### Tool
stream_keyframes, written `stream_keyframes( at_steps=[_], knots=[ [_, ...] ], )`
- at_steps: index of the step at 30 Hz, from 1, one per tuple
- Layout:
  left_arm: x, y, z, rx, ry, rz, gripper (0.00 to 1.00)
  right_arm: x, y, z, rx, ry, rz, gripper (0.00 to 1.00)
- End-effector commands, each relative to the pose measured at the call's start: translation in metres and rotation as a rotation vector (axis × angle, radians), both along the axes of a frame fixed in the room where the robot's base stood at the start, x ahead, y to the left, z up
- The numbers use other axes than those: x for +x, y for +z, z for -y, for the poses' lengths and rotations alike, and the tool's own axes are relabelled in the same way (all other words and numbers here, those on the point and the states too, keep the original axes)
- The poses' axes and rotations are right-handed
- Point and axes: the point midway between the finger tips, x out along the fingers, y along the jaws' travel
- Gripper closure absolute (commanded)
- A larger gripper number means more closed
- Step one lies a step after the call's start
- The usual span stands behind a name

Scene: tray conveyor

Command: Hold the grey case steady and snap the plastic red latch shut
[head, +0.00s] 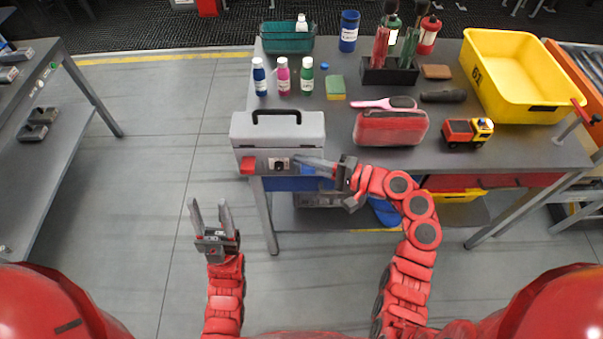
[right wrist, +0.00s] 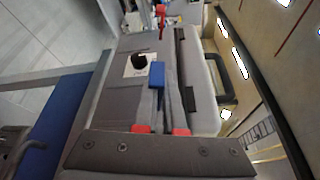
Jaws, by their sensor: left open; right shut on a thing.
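The grey case (head: 265,126) with a black handle stands at the left front edge of the workbench. The red latch (head: 247,165) is at the left of its front face and seems to stick out; how far is hard to tell. A blue latch (right wrist: 157,75) and a black knob (right wrist: 138,61) show on the case in the right wrist view. My right gripper (head: 302,163) is shut on the grey case at its right front; the exact grip is partly hidden. My left gripper (head: 210,216) is open and empty, below and left of the case, fingers pointing up the picture.
On the bench (head: 340,165) right of the case lie a red pouch (head: 390,128) and a toy truck (head: 466,133). Small bottles (head: 283,77) and a sponge (head: 335,87) stand behind the case. A yellow bin (head: 515,75) is at the right. The floor left of the case is clear.

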Motion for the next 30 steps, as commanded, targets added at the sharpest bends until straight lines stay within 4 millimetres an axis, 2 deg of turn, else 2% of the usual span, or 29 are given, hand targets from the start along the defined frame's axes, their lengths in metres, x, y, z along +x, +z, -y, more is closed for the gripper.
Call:
stream_keyframes(
  at_steps=[1,6,12,18,30],
  knots=[
    [0.0,0.0,0.0,0.0,0.0,0.0,0.5,0.016,0.001,0.003,0.008,0.0,0.003,1.0],
    [0.0,0.0,0.0,0.0,0.0,0.0,0.5,0.062,-0.004,0.008,0.015,-0.003,0.007,1.0],
    [0.0,0.0,0.0,0.0,0.0,0.0,0.5,0.099,-0.008,0.009,0.004,0.004,0.008,1.0],
    [0.0,0.0,0.0,0.0,0.0,0.0,0.5,0.113,-0.01,0.008,-0.003,0.009,0.008,1.0],
    [0.0,0.0,0.0,0.0,0.0,0.0,0.5,0.115,-0.029,0.008,-0.004,0.008,0.003,1.0]
  ],
)
